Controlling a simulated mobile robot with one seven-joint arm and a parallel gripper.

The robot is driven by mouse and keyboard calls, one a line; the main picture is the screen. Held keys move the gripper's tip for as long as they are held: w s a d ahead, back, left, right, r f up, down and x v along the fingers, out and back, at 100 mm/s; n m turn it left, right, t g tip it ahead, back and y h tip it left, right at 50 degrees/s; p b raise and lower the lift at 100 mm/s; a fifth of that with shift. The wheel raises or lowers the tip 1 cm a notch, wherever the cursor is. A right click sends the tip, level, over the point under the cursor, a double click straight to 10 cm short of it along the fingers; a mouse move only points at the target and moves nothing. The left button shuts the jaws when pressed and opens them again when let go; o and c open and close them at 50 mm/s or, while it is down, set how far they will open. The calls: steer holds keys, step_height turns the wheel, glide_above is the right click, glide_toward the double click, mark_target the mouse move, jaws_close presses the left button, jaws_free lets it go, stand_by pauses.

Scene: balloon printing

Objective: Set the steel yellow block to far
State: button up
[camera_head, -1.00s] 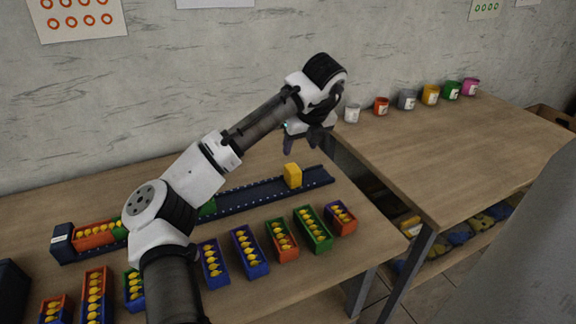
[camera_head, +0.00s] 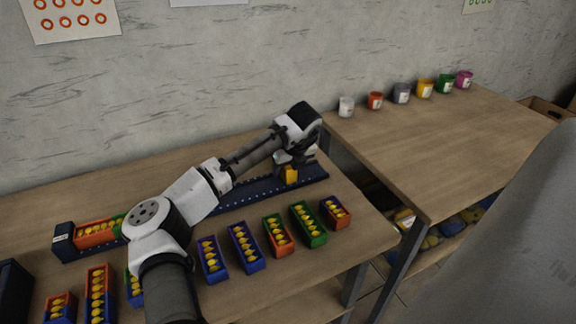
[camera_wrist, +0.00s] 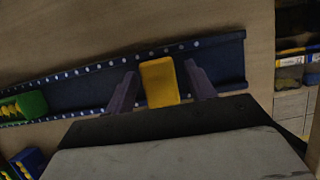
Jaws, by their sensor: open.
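The yellow block (camera_head: 291,175) stands on the dark blue rail (camera_head: 258,190) near its right end. My gripper (camera_head: 290,172) is lowered over the block from above. In the wrist view the yellow block (camera_wrist: 159,82) lies between the two fingers of my gripper (camera_wrist: 162,88), one on each side. The fingers are open, with a narrow gap showing on both sides of the block. Dotted marks line the edges of the rail (camera_wrist: 95,90) in the wrist view.
An orange box (camera_head: 97,233) stands at the rail's left end. Several coloured boxes with yellow pieces, such as a green one (camera_head: 308,224), stand in front of the rail. Coloured cups (camera_head: 402,93) stand on the right table (camera_head: 440,140).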

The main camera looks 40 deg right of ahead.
steer(key=shift+c, duration=0.4)
jaws_close()
steer(key=p, duration=0.3)
glide_above(310, 167)
steer(key=s, duration=0.2)
steer(key=shift+a+r, duration=0.15)
steer(key=shift+a, duration=0.15)
steer(key=shift+c, duration=1.2)
jaws_free()
steer(key=shift+d, duration=0.1)
steer(key=o, duration=0.3)
steer(key=shift+d, duration=0.1)
steer(key=shift+b, duration=0.3)
